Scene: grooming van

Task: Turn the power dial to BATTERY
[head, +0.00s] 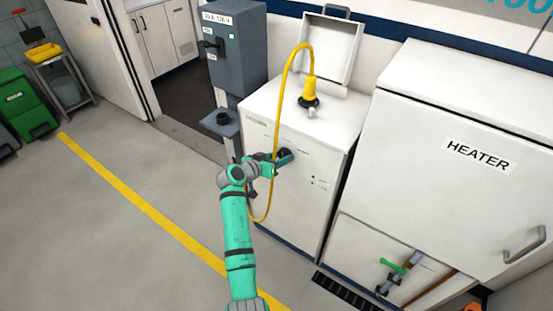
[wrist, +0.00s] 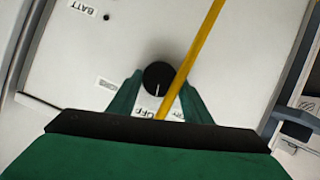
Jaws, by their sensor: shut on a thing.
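The power dial (wrist: 158,76) is a round black knob with a white pointer line, on the front of a white cabinet (head: 315,210). My gripper (wrist: 160,92) has a green finger on each side of the dial and is shut on it; in the head view my gripper (head: 284,157) is against the cabinet's upper front. In the wrist view the pointer line points down, towards a label reading OFF (wrist: 150,112). A label beside it (wrist: 174,115) is partly hidden by the cable and finger; only its end letters show. A small label (wrist: 106,84) left of the dial is unreadable.
A yellow cable (head: 283,85) runs from a plug (head: 309,90) on the cabinet top down past my gripper, crossing close beside the dial. A grey power post (head: 240,50) stands left, a HEATER cabinet (head: 450,130) right.

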